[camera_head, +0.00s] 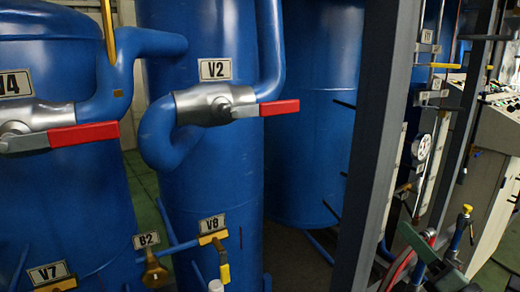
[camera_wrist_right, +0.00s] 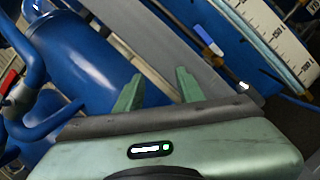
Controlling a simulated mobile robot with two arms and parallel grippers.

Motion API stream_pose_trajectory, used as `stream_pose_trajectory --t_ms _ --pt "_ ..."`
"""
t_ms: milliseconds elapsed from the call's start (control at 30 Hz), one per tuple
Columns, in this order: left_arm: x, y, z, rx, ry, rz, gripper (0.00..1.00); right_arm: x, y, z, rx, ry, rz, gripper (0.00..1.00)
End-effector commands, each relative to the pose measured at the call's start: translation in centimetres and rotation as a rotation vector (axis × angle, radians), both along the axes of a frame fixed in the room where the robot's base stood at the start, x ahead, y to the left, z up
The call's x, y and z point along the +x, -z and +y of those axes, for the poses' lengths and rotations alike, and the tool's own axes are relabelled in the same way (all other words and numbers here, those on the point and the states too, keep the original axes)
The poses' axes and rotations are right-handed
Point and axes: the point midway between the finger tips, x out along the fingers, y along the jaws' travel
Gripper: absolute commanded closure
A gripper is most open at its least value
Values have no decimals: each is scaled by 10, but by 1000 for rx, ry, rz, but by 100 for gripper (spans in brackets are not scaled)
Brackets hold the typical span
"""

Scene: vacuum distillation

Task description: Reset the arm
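My right gripper (camera_head: 428,256) is at the lower right of the head view, in front of the grey post and the panel area. In the right wrist view its two green fingers (camera_wrist_right: 160,80) stand apart with nothing between them. It is open and empty. Part of the right arm is cut off by the lower edge of the head view. My left gripper is not in view.
Blue tanks (camera_head: 210,150) with pipes fill the left and middle. Red-handled valve V2 (camera_head: 215,103) and another red-handled valve (camera_head: 40,128) stick out in front. A grey post (camera_head: 375,150) stands close to my right gripper. A control console (camera_head: 495,140) is at the right.

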Motion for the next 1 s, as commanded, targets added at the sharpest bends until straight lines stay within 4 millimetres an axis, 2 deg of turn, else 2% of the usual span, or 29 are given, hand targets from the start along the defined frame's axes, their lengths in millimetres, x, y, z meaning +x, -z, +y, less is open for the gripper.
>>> stream_pose_trajectory --t_ms 167,233,267,333,400,500,633,800,1000 --pt "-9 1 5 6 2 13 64 -12 29 -19 422 127 82 62" --pt "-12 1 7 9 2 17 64 -21 54 -30 641 209 140 62" --pt "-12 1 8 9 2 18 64 -27 70 -35 748 253 175 62" --pt "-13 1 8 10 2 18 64 -47 114 -42 1016 380 273 62" --pt "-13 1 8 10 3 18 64 -72 162 -40 1256 514 381 62" --pt "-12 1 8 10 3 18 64 -112 222 -22 1525 697 536 62" --pt "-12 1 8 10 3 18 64 -163 273 13 1752 896 715 62" --pt "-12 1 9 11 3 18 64 -214 307 57 1917 1086 899 62" --pt "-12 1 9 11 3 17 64 -265 323 104 2029 1267 1090 62"
